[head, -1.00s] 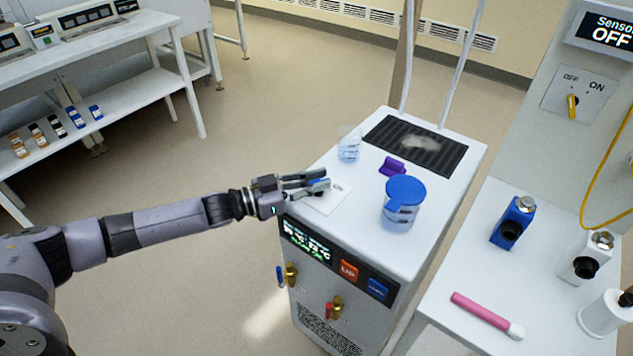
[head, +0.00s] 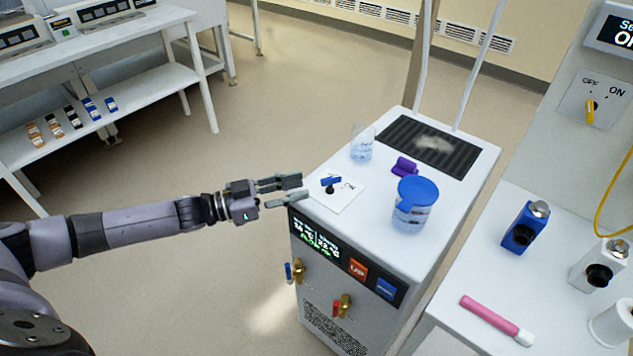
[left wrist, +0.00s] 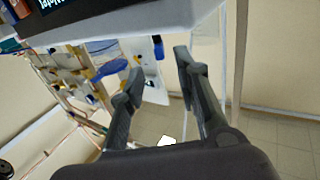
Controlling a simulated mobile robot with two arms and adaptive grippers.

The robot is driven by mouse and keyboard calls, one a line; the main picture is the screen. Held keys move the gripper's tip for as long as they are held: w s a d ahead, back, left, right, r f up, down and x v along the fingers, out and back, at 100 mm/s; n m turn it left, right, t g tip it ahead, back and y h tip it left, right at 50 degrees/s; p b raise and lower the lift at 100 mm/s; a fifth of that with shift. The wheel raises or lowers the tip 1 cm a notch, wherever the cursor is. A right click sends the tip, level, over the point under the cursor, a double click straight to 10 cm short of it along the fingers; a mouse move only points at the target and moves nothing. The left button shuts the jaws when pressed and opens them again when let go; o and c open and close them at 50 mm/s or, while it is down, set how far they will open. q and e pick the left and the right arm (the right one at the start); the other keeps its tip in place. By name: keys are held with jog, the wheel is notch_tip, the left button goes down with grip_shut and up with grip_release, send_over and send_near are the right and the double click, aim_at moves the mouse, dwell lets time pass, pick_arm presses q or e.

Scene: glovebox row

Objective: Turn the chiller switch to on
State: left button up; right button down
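The chiller (head: 345,260) is a white cabinet with a lit display on its front. Its switch (head: 331,182) has a blue handle on a black stem, standing on a white plate (head: 347,196) on the top's left edge. "ON" is printed right of the switch; the other marking is not readable, and I cannot tell which setting the handle points to. My left gripper (head: 304,189) is open and empty, just left of the switch and apart from it. Its two spread fingers also show in the left wrist view (left wrist: 159,62). My right gripper is not in view.
On the chiller top are a glass beaker (head: 362,145), a purple object (head: 404,167) and a blue-lidded jar (head: 414,205). Brass valves (head: 298,271) stick out of its front. Open floor lies left.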

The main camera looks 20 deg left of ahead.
pick_arm(q)
jog(key=v, duration=0.4)
dwell(0.8)
